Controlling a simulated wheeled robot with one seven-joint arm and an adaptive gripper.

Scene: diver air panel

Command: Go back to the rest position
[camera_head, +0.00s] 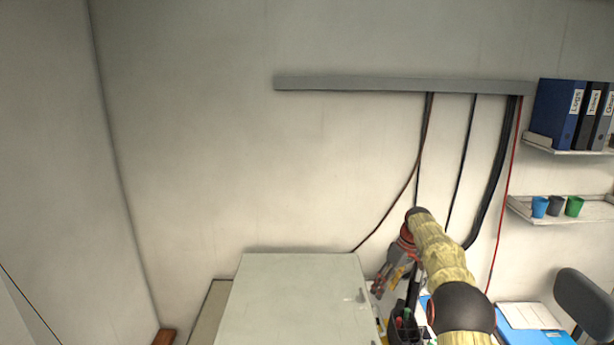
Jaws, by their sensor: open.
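My gripper (383,287) is at the lower right of the middle in the head view, at the end of my yellow, black-jointed arm. It points down and to the left, beside the right edge of a pale grey cabinet (290,300). Its jaws are open and I see nothing held between them. My forearm hides part of the desk and wall behind it.
A dark pen holder (404,329) stands just below the gripper. Blue folders with papers (527,316) lie at the right, near a dark chair (583,300). Cables hang from a grey wall duct (400,85). Shelves hold binders (560,113) and cups (556,206). The left wall area is clear.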

